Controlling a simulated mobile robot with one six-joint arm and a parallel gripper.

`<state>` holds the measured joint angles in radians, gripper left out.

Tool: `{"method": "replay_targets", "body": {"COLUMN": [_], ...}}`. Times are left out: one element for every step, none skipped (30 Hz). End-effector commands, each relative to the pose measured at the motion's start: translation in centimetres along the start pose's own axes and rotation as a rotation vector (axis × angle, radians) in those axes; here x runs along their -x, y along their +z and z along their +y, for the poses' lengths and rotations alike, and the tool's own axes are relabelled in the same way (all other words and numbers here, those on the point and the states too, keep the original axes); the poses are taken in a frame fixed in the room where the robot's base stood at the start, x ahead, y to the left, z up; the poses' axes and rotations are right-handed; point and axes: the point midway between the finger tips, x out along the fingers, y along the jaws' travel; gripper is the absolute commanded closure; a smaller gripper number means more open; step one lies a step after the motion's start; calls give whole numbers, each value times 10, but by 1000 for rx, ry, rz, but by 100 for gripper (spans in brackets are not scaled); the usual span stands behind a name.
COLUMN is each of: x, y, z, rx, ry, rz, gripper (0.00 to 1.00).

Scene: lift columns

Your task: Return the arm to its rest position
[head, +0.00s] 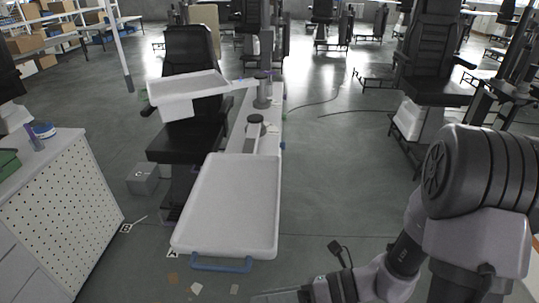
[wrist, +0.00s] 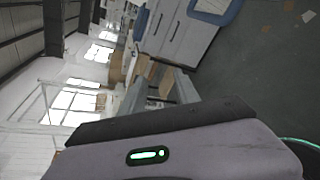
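My arm (head: 400,262) comes in from the right side of the head view and bends down toward the bottom edge. My gripper (head: 275,296) is at the bottom of the head view, partly cut off by the frame, low and in front of the nearest tray. Its fingertips are not clear there. I see nothing held.
A white tray (head: 232,200) with a blue handle (head: 222,265) stands close in front, left of my arm. A second white tray (head: 188,86) is by a black chair (head: 190,50). A perforated white cabinet (head: 62,215) stands at left. The floor between tray and arm is open.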

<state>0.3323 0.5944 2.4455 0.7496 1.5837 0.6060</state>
Motion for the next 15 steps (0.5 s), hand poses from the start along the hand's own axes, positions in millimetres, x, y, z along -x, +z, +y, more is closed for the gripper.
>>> {"method": "replay_targets", "body": {"x": [2, 6, 13, 19, 27, 39, 48, 58, 71, 81, 89, 100, 106, 112, 118], "y": [-7, -13, -21, -26, -30, -33, -34, -32, -28, -25, -20, -14, -10, -6, -2], "z": [18, 28, 38, 44, 48, 53, 56, 58, 62, 66, 69, 74, 78, 82, 86], "rx": [254, 413, 622, 779, 934, 1138, 1283, 1423, 1593, 1706, 1807, 1921, 1991, 2048, 2106], "ry": [-34, -54, -80, -101, -122, -152, -176, -200, -233, -257, -281, -312, -332, -350, -370], "rz": [138, 227, 348, 438, 530, 653, 746, 836, 952, 1035, 1112, 1205, 1265, 1317, 1372], "gripper": [62, 62, 62, 62, 62, 62, 62, 62, 62, 62, 62, 62, 62, 62, 62]}}
